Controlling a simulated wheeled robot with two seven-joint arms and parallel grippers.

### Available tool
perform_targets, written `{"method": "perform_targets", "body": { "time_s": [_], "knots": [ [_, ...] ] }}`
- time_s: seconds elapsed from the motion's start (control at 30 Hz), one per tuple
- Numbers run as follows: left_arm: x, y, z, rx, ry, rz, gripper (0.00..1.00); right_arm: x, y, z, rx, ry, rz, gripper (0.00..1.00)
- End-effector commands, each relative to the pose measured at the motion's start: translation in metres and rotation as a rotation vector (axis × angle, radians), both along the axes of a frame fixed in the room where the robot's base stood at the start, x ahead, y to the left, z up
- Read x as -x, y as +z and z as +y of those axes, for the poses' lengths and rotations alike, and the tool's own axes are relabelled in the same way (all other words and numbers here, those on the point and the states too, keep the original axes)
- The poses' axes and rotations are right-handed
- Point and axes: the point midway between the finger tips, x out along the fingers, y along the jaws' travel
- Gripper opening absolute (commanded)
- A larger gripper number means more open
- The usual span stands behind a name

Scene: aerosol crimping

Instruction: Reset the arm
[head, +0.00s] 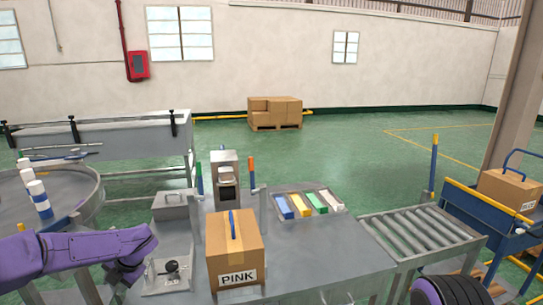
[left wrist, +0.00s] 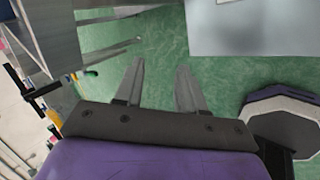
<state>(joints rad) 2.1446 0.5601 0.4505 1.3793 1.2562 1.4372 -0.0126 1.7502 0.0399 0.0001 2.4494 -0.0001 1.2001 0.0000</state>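My left arm (head: 75,250) is purple and reaches in from the left in the head view, over the left front of the grey worktable (head: 330,255). In the left wrist view my left gripper (left wrist: 160,66) has its two metal fingers well apart. Only green floor shows between them, so it is empty. In the head view its fingers are hard to make out. A purple and black part of my right arm (head: 450,290) shows at the bottom right; the right gripper is out of view.
A cardboard box labelled PINK (head: 234,252) stands on the worktable. Behind it are a crimping machine (head: 225,180) and a tray of coloured blocks (head: 309,203).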

Motion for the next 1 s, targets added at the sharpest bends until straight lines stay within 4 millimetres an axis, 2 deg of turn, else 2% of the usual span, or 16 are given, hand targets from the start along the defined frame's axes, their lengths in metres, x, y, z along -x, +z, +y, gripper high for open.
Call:
{"method": "perform_targets", "body": {
  "time_s": [0.17, 0.27, 0.37, 0.4, 0.47, 0.5, 0.6, 0.7, 0.73, 0.83, 1.0],
  "knots": [
    [0.024, -0.054, -0.024, -0.247, -0.407, 0.148, 0.39, 0.000, -0.002, 0.000, -0.001, 0.000, 0.001, 0.43],
    [0.054, -0.099, -0.050, -0.380, -0.746, 0.272, 0.39, 0.000, -0.004, 0.000, 0.000, 0.000, 0.001, 0.43],
    [0.106, -0.150, -0.084, -0.457, -1.136, 0.413, 0.39, 0.000, -0.006, 0.000, 0.000, 0.000, 0.001, 0.43],
    [0.134, -0.170, -0.097, -0.466, -1.292, 0.471, 0.39, 0.000, -0.007, 0.000, -0.001, 0.000, 0.001, 0.43],
    [0.181, -0.194, -0.113, -0.455, -1.510, 0.552, 0.39, 0.000, -0.009, 0.000, -0.001, 0.000, 0.001, 0.43],
    [0.213, -0.207, -0.122, -0.434, -1.640, 0.602, 0.39, 0.000, -0.009, 0.000, -0.001, 0.000, 0.001, 0.43],
    [0.289, -0.226, -0.134, -0.357, -1.896, 0.713, 0.39, 0.000, -0.011, 0.000, -0.001, 0.000, 0.001, 0.43],
    [0.344, -0.231, -0.133, -0.285, -2.040, 0.806, 0.39, 0.000, -0.013, 0.000, 0.000, 0.000, 0.001, 0.43],
    [0.356, -0.232, -0.131, -0.270, -2.059, 0.833, 0.39, 0.000, -0.013, 0.000, 0.000, 0.000, 0.001, 0.43],
    [0.377, -0.238, -0.125, -0.249, -2.094, 0.896, 0.39, 0.000, -0.015, 0.000, 0.000, 0.000, 0.001, 0.43],
    [0.380, -0.239, -0.125, -0.238, -2.095, 0.899, 0.39, 0.000, -0.014, 0.000, 0.000, 0.000, 0.001, 0.43]
  ]
}}
